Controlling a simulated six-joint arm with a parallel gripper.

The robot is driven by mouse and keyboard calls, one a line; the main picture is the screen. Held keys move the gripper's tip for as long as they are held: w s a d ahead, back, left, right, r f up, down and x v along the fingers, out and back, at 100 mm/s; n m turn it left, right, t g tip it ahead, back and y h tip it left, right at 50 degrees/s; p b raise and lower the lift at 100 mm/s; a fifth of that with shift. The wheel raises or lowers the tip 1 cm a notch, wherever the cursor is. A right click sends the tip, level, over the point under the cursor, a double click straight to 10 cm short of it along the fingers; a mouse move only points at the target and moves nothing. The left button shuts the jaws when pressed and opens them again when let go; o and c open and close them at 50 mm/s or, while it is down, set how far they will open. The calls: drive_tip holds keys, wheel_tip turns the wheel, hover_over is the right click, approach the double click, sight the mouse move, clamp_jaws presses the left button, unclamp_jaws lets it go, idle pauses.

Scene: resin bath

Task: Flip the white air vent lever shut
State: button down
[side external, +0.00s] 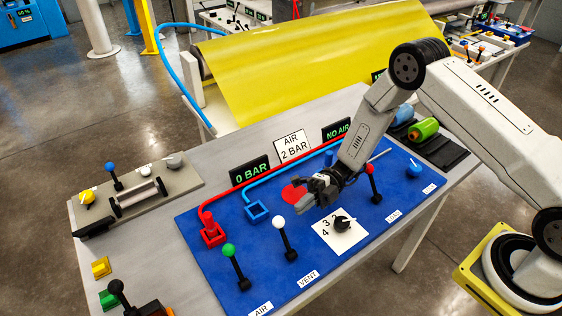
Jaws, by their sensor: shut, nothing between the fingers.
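The white-knobbed lever (278,223) stands on the blue panel (200,225), beside a label reading VENT (308,279). Its dark stem leans up and to the left from its base. My gripper (302,200) is shut and empty above the panel, up and right of the white knob and apart from it in the picture. Its exact height over the panel is hard to tell.
A green-knobbed lever (229,251) is left of the white one, near the AIR label. A black dial (342,222) on a white plate and a red-knobbed lever (369,170) are to the right. Behind are a red pipe (258,182) and a 0 BAR display (250,171).

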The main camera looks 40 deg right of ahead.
wheel_tip(320, 180, up, 6)
idle(0.5)
drive_tip(key=shift+r, duration=0.1)
drive_tip(key=shift+s, duration=0.1)
drive_tip(key=s+d+n+h, duration=0.8)
drive_tip(key=n+h, duration=0.4)
drive_tip(key=n, duration=0.7)
drive_tip(key=d+r+n+t+h, duration=0.1)
drive_tip(key=d+n+t+h, duration=0.2)
drive_tip(key=n, duration=0.6)
drive_tip(key=s+d+r+n+t+h, duration=0.1)
drive_tip(key=d+r+n+t+h, duration=0.1)
drive_tip(key=n, duration=0.7)
drive_tip(key=d+t+h, duration=0.1)
drive_tip(key=d, duration=0.1)
drive_tip(key=shift+d+r+t+h, duration=0.2)
drive_tip(key=shift+d+t+h, duration=0.1)
drive_tip(key=shift+d+t, duration=0.1)
